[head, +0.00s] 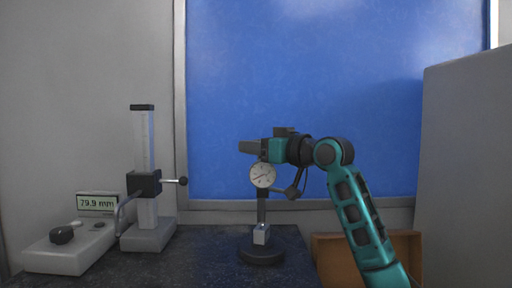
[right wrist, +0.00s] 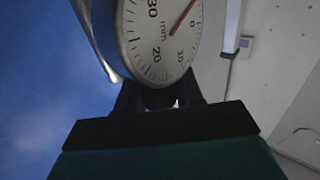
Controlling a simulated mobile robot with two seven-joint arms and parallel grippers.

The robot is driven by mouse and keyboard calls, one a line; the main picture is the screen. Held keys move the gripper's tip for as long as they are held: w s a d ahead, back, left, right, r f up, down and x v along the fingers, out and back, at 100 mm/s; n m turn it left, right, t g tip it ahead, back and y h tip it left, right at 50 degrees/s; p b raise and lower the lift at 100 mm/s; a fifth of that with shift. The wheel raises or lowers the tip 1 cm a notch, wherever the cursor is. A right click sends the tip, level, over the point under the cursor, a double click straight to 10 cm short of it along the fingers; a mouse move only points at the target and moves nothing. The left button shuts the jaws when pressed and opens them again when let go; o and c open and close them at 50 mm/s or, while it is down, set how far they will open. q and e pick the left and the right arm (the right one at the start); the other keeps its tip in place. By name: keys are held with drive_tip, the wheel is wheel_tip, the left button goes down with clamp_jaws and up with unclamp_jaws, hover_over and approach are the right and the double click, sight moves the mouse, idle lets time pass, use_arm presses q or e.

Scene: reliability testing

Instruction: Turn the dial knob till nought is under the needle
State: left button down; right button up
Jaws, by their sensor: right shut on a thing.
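The dial gauge (head: 262,175) has a round white face and a red needle, and hangs upright on a stand with a round dark base (head: 261,251). My right gripper (head: 250,148) reaches in from the right at the top of the gauge and is shut on its dial knob. In the right wrist view the dial face (right wrist: 160,38) is partly cut off at the top. The red needle (right wrist: 184,12) points to the upper right, a little to one side of the 0 mark. The jaws (right wrist: 160,98) hold the knob, which is mostly hidden. My left gripper is not in view.
A height gauge (head: 145,185) stands at the left beside a grey readout box (head: 70,250) whose display reads 79.9 mm. An orange-brown box (head: 330,260) is behind my right arm. A grey panel (head: 468,165) stands at the right. The dark tabletop (head: 185,265) is clear left of the stand.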

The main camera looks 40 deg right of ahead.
drive_tip(key=shift+s+a+n+g+y, duration=0.1)
drive_tip(key=shift+a+n+g+y, duration=0.1)
drive_tip(key=shift+n+g+y, duration=0.9)
drive_tip(key=shift+s+a+n+g+y, duration=0.15)
drive_tip(key=shift+n+g+y, duration=0.2)
drive_tip(key=shift+n+y, duration=1.35)
drive_tip(key=shift+a+n+g+y, duration=0.2)
drive_tip(key=shift+n+g+y, duration=0.55)
drive_tip(key=shift+y, duration=1.35)
drive_tip(key=o, duration=0.9)
drive_tip(key=shift+o, duration=0.2)
drive_tip(key=shift+s+d+f, duration=0.1)
drive_tip(key=shift+s+d, duration=0.25)
drive_tip(key=shift+s, duration=0.05)
drive_tip(key=b+v, duration=0.3)
drive_tip(key=v, duration=0.9)
